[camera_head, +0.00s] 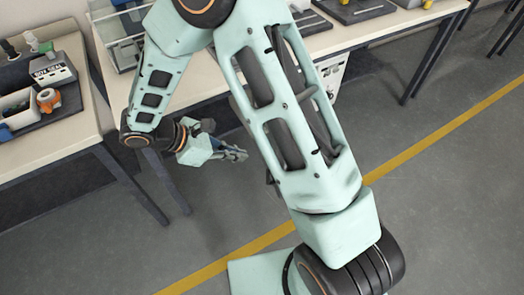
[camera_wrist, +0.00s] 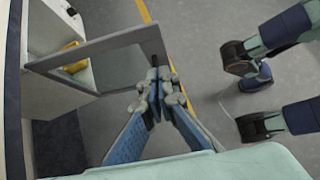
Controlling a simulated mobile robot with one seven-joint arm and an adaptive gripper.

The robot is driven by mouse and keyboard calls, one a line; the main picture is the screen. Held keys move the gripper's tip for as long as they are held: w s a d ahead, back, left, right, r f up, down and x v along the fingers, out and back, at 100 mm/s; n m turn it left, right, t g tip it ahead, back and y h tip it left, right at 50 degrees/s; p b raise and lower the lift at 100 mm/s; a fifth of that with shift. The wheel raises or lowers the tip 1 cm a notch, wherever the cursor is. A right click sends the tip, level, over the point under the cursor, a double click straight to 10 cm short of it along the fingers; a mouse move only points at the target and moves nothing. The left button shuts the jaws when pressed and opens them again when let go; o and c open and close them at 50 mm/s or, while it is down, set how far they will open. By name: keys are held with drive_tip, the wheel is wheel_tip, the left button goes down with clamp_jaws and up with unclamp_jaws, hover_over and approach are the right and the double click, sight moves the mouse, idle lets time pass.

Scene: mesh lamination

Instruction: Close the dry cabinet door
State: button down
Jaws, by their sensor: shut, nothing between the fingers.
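In the wrist view, the dry cabinet (camera_wrist: 42,60) is a pale box at the left. Its door (camera_wrist: 100,47), a grey frame around a see-through pane, stands open, swung out from the cabinet to the right. My gripper (camera_wrist: 158,78) is shut and empty. Its fingertips are at the free end of the door frame; I cannot tell if they touch it. In the head view, my gripper (camera_head: 238,154) hangs low by the table legs, and my arm hides much of the area behind it.
A yellow thing (camera_wrist: 75,66) shows inside the cabinet. In the head view, a white table (camera_head: 375,27) with equipment runs along the back, and another table (camera_head: 60,135) stands at the left. The grey floor at the lower right, with a yellow line (camera_head: 440,132), is clear.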

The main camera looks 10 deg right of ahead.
drive_tip(key=d+r+x, duration=0.2)
drive_tip(key=x, duration=1)
drive_tip(key=shift+w+b, duration=0.2)
drive_tip(key=shift+b, duration=0.25)
drive_tip(key=shift+f, duration=0.1)
drive_tip(key=shift+d, duration=0.2)
